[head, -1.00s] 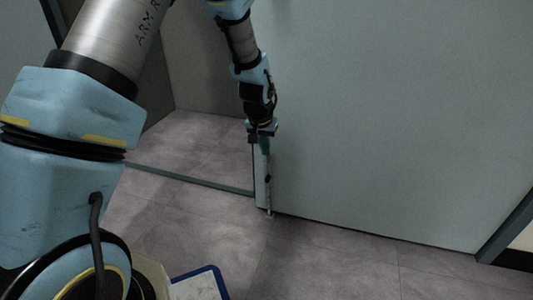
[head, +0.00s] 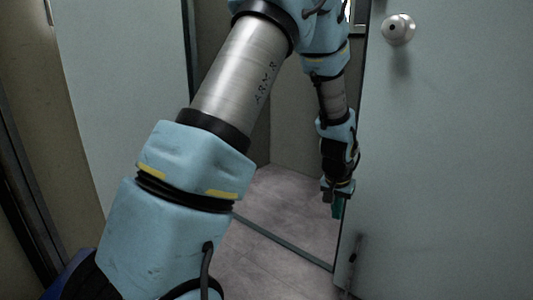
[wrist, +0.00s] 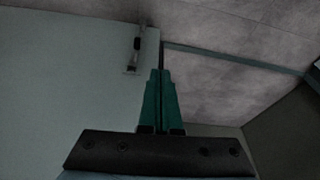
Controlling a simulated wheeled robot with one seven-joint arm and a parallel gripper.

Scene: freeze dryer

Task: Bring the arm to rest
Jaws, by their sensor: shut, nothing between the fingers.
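My gripper (head: 337,210) hangs at the end of my light blue and silver arm, pointing down at the doorway, just left of the edge of a pale blue-grey door (head: 440,170). In the wrist view its green fingers (wrist: 161,75) are together with nothing between them. The door edge and a metal fitting low on it (wrist: 134,55) show ahead of the fingers. Whether the gripper touches the door cannot be told.
A round knob (head: 398,29) sits high on the door. A threshold strip (head: 285,243) crosses the grey tiled floor (head: 297,205). Another pale panel (head: 125,95) stands at the left, beside a beige wall (head: 50,120). Floor beyond the threshold is clear.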

